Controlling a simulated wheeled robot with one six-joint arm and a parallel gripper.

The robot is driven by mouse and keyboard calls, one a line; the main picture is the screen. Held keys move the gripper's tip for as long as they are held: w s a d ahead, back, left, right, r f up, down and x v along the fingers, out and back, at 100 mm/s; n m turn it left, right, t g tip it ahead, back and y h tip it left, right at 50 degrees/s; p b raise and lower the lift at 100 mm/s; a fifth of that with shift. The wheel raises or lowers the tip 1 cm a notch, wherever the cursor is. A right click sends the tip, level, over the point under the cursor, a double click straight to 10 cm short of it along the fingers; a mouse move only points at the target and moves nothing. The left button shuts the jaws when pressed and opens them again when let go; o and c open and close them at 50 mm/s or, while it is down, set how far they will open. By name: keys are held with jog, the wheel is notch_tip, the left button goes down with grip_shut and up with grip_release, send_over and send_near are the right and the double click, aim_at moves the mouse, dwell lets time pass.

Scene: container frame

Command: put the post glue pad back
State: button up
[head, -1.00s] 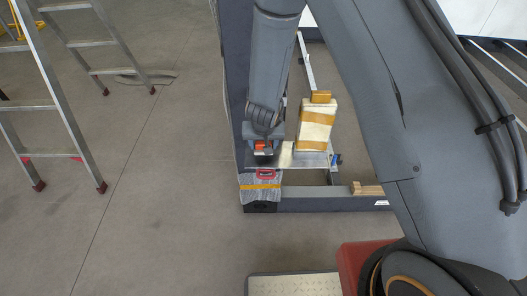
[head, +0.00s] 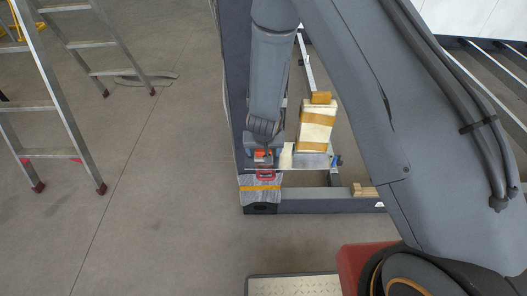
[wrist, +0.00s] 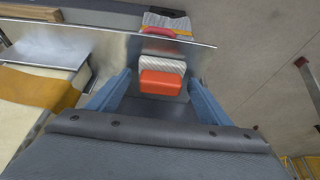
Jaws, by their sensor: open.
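An orange block with a grey ribbed pad (wrist: 161,82) behind it shows between the fingers of my gripper (wrist: 159,76) in the wrist view; I take this to be the glue pad. My gripper is open, with a blue finger on each side of the block and a gap visible at each. In the head view my gripper (head: 263,157) points down at the post's near end, and a bit of the orange block (head: 260,153) shows there. Whether the pad touches the metal plate (wrist: 205,58) just beyond it, I cannot tell.
Past the plate is a grey wrapped post end (head: 260,196) with a yellow strap and red handle (head: 265,175). A white block with orange bands (head: 316,126) stands close to the right of my gripper. A ladder (head: 85,150) stands at left; the floor between is clear.

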jog(key=s+d+r+g+y+p, duration=0.1)
jog(key=s+d+r, duration=0.3)
jog(key=r, duration=0.6)
jog(key=s+d+r+p, duration=0.1)
jog(key=s+r, duration=0.4)
jog(key=r, duration=0.5)
jog(key=s+d+r+g, duration=0.2)
jog(key=s+d+r, duration=0.6)
jog(key=s+d, duration=0.4)
jog(key=shift+s+g+h, duration=0.3)
jog(key=shift+s+h, duration=0.1)
jog(key=shift+s, duration=0.5)
